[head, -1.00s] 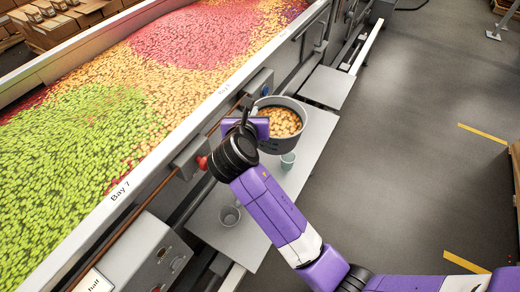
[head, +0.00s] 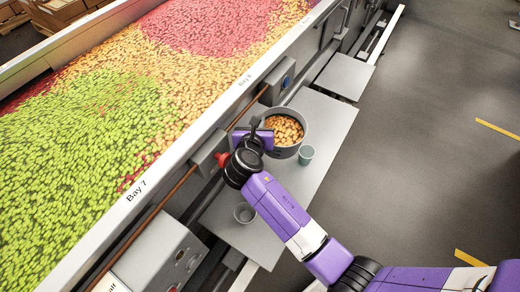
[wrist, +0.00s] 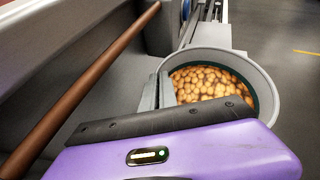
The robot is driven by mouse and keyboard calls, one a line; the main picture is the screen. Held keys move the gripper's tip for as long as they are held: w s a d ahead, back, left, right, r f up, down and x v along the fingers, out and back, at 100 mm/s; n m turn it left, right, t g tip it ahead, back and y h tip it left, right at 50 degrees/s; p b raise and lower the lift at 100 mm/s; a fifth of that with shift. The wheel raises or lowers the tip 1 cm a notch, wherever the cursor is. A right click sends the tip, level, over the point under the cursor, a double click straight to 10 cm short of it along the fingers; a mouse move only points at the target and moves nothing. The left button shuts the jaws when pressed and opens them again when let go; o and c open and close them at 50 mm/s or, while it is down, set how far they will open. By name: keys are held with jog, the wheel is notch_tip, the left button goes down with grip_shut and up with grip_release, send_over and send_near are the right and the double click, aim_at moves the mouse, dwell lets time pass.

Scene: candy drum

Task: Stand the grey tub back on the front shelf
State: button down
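The grey tub (head: 288,152) is upright and full of orange-yellow candies. It is over the grey front shelf (head: 325,115), close to the drum's side. I cannot tell whether its base touches the shelf. My gripper (head: 265,133) is at the tub's left side. In the wrist view, the gripper's grey fingers (wrist: 157,92) are at the near left rim of the tub (wrist: 266,75), seemingly one on each side of the wall. The tub's underside is hidden.
A small greenish cup (head: 306,155) stands on the shelf right beside the tub. A clear cup (head: 245,213) stands nearer on the shelf. A brown rail (head: 180,182) and a red knob (head: 222,159) are left of my gripper. Another grey panel (head: 345,75) lies beyond.

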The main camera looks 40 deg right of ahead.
notch_tip(320, 180, down, 15)
jog(key=b, duration=0.3)
dwell(0.3)
jog(key=c, duration=1.7)
grip_release()
jog(key=p+v, duration=0.1)
jog(key=v, duration=1.1)
